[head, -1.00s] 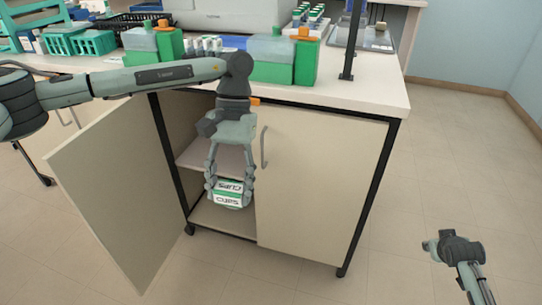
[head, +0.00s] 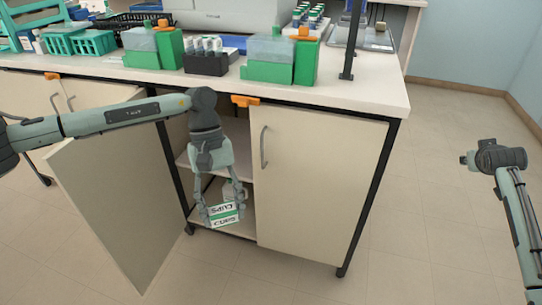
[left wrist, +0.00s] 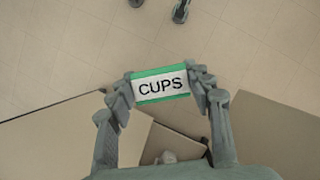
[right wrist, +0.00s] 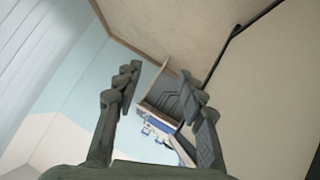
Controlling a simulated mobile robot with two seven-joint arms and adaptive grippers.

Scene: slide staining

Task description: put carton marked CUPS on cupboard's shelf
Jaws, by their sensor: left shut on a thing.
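The white and green carton marked CUPS (head: 226,215) is between the fingers of my left gripper (head: 223,208), which is shut on it. The left wrist view shows the carton (left wrist: 160,84) gripped at both ends, its label facing that camera. In the head view it hangs before the cupboard's open left half, low down. Inside are a middle shelf (head: 185,163) and a bottom board (head: 238,228), both partly hidden by my gripper. My right gripper (head: 467,159) is away at the right; its fingers (right wrist: 160,85) are apart and empty in the right wrist view.
The left cupboard door (head: 120,205) stands wide open; the right door (head: 315,185) is shut. A pale object (left wrist: 168,157), unclear, shows near the cupboard in the left wrist view. Green containers (head: 265,73) and a dark rack (head: 207,64) stand on the worktop. The right floor is clear.

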